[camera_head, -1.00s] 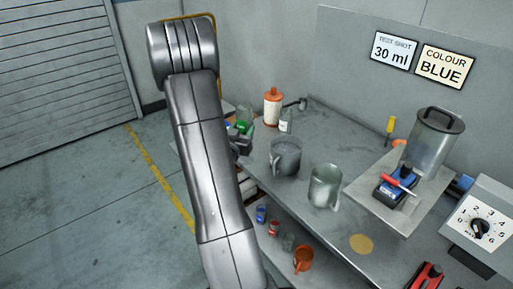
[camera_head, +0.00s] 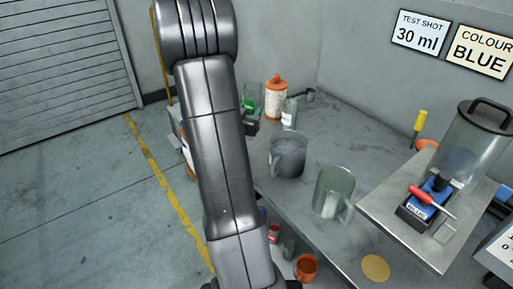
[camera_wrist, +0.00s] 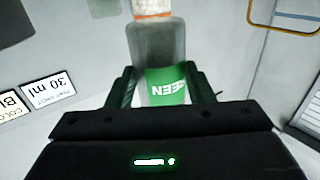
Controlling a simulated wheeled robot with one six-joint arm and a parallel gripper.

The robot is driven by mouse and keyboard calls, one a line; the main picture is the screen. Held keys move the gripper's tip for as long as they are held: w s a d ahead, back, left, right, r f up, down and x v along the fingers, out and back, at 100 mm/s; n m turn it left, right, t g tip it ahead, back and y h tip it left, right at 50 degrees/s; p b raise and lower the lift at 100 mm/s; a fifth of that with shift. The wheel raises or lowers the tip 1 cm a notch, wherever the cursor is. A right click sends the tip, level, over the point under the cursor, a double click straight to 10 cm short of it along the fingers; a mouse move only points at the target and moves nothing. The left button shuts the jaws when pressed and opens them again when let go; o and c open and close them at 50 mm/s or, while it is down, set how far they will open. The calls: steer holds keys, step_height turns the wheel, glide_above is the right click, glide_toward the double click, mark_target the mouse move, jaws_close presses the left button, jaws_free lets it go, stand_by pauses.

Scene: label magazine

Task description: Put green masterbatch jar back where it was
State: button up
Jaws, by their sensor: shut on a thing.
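The green masterbatch jar is a clear jar with a green label (camera_wrist: 170,85) in the wrist view, where its lettering is upside down. My gripper (camera_wrist: 163,88) is shut on it, one finger on each side. In the head view the green-marked jar (camera_head: 252,98) shows at the far left end of the bench, beyond my arm and the dark gripper body (camera_head: 250,127). I cannot tell whether its base touches anything. My arm hides much of the area to its left.
An orange-capped bottle (camera_head: 276,99) and a small clear bottle (camera_head: 289,113) stand close right of the jar. Two grey jugs (camera_head: 288,155) (camera_head: 333,192) stand on the bench (camera_head: 340,130). An orange mug (camera_head: 306,267) sits below.

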steer(key=shift+w+d+f+b, duration=0.1)
steer(key=shift+w+f+b, duration=0.15)
steer(key=shift+f, duration=0.3)
steer(key=shift+w+d+f+b, duration=0.1)
steer(key=shift+f+b, duration=0.15)
steer(key=shift+f, duration=5)
steer(key=shift+b, duration=0.3)
steer(key=shift+f, duration=0.2)
steer(key=o, duration=1.1)
steer(key=shift+r, duration=0.2)
steer(key=b+v, duration=0.1)
steer(key=v, duration=1.1)
steer(key=shift+a, duration=0.1)
